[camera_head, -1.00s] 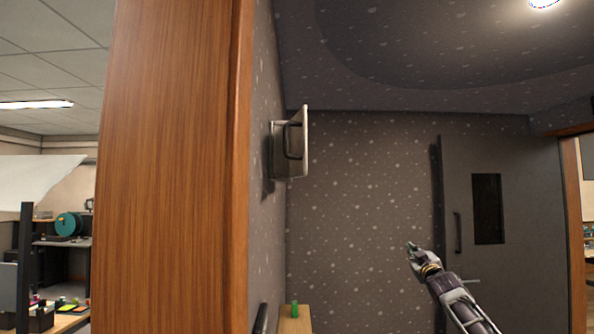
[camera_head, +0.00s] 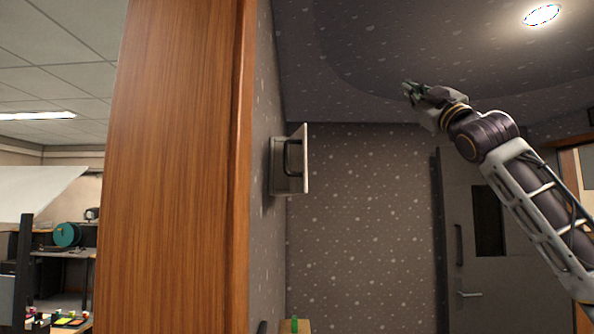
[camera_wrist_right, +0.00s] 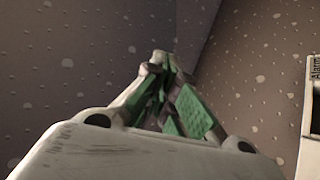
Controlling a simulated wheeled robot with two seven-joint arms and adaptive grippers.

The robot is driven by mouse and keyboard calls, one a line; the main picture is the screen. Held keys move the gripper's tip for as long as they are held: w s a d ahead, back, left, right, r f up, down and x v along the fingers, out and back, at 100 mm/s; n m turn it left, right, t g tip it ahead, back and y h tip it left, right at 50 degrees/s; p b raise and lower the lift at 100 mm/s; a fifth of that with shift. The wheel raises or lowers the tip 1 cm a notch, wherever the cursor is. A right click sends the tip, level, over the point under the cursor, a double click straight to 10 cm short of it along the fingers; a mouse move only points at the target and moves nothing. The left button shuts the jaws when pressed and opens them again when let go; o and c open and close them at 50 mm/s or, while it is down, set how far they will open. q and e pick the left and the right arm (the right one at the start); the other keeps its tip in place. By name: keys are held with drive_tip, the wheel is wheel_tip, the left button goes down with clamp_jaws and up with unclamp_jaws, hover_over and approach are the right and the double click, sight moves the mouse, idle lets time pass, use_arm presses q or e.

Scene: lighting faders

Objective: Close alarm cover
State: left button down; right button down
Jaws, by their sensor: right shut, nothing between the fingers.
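The alarm box (camera_head: 277,155) is mounted on the speckled wall, left of centre in the head view. Its pale cover (camera_head: 301,158) stands out from the wall, swung open, with a dark handle (camera_head: 288,158) on it. In the right wrist view, part of a pale box lettered "Alarm" (camera_wrist_right: 310,120) shows at the right edge. My right gripper (camera_head: 409,90) is raised high, to the right of the cover and apart from it. Its green-padded fingers (camera_wrist_right: 165,75) are shut and empty. My left gripper is not in view.
A wooden wall end (camera_head: 170,160) fills the left of the head view, near the alarm box. A grey door (camera_head: 465,270) with a window stands at the right. A small green object (camera_head: 294,325) is at the bottom. Open space lies between gripper and cover.

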sight(288, 174)
drive_tip(key=s+a+n+g+y, duration=0.2)
drive_tip(key=s+a+n+y, duration=0.2)
drive_tip(key=s+a, duration=0.4)
drive_tip(key=s+a+f+n+g+y, duration=0.3)
drive_tip(key=s+a+f+n+g, duration=0.15)
drive_tip(key=a+f, duration=0.35)
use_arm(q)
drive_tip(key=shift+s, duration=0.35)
use_arm(e)
drive_tip(key=s+a+f+n+g+h, duration=0.1)
drive_tip(key=s+a+f+n+g, duration=0.1)
drive_tip(key=f, duration=0.4)
drive_tip(key=s+a+f+n+g+h, duration=0.2)
drive_tip(key=a+f+n, duration=0.1)
drive_tip(key=f, duration=0.3)
drive_tip(key=shift+s+a+f, duration=0.25)
drive_tip(key=shift+s+a, duration=0.05)
drive_tip(key=shift+a, duration=0.6)
drive_tip(key=shift+n, duration=0.25)
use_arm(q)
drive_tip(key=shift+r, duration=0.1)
use_arm(e)
drive_tip(key=shift+w, duration=0.1)
